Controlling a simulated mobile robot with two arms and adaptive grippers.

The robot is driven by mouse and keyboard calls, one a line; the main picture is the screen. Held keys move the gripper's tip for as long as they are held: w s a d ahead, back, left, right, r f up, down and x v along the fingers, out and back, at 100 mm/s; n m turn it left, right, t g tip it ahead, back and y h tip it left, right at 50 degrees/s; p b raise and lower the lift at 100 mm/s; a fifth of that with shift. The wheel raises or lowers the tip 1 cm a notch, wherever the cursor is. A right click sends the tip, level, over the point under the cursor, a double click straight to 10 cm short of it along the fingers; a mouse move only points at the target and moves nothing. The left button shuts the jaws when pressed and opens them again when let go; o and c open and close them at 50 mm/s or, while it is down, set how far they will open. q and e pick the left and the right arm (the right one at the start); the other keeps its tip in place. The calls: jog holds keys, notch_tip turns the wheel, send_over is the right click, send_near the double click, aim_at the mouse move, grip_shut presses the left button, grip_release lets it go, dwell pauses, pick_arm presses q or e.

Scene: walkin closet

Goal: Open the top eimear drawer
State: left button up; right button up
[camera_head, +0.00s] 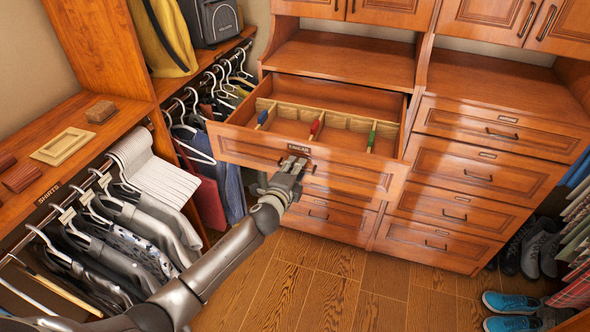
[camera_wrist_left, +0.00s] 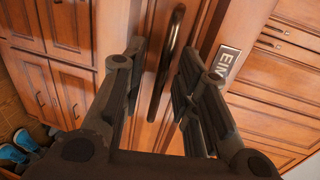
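The top eimear drawer (camera_head: 365,168) is the wooden top drawer of the left-hand drawer column, pulled well out. Its divided inside shows, with several coloured items in the compartments. The label (camera_head: 298,148) is on its front, partly legible; it also shows in the left wrist view (camera_wrist_left: 229,64). My left gripper (camera_head: 294,166) is at the drawer front, just below the label. In the left wrist view the dark bar handle (camera_wrist_left: 168,62) stands between its two spread fingers, with gaps on both sides. In the head view the gripper hides the handle. My right gripper is out of view.
A second drawer column (camera_head: 470,180) stands to the right, its drawers shut. Hanging shirts (camera_head: 140,235) and a wooden shelf (camera_head: 75,140) are at left. Blue shoes (camera_head: 512,303) lie at lower right. The wooden floor (camera_head: 340,290) before the drawers is clear.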

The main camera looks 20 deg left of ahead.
pick_arm(q)
jog(key=s+r, duration=0.2)
jog(key=s, duration=0.9)
jog(key=shift+s+a+r, duration=0.15)
jog(key=shift+s+a, duration=0.05)
jog(key=shift+s, duration=0.2)
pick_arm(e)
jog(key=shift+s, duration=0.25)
